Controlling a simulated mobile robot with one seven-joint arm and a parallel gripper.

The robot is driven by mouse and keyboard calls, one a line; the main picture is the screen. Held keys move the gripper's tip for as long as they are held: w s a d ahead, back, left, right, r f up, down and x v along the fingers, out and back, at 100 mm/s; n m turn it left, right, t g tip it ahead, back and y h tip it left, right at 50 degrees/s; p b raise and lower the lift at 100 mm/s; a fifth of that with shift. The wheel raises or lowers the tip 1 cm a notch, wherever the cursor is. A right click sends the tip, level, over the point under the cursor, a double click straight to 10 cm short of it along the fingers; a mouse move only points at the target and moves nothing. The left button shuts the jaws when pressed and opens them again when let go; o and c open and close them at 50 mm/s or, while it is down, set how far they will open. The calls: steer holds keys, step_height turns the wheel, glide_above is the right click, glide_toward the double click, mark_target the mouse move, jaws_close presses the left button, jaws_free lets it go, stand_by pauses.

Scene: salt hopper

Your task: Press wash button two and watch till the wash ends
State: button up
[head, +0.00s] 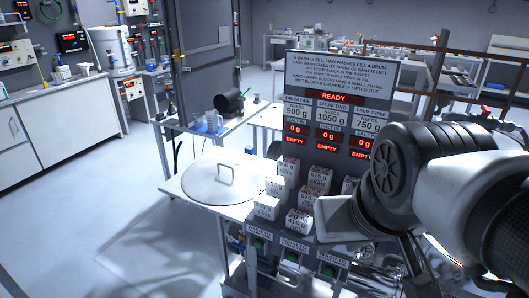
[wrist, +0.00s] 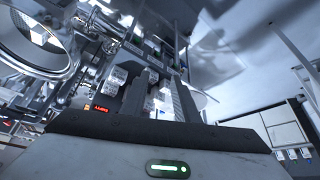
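The control panel (head: 335,75) stands in the middle of the head view. Its red display (head: 335,97) reads READY. Drums one, two and three show 900 g, 1050 g and 750 g, each with 0 g salt in and EMPTY. Below are three labelled buttons; the middle one, wash button two (head: 293,257), is small and greenish, and its label is too small to read surely. My gripper (wrist: 163,76) shows two dark fingers apart with nothing clear between them. In the head view my gripper hand is right of the salt blocks, above the buttons; its fingers are hard to make out there.
White weight-marked salt blocks (head: 299,221) stand in front of the panel. A round lid with a handle (head: 222,183) lies on the table to the left. A bench with a black vessel (head: 230,102) is behind. The floor at left is clear.

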jaws_close()
stand_by(1.6)
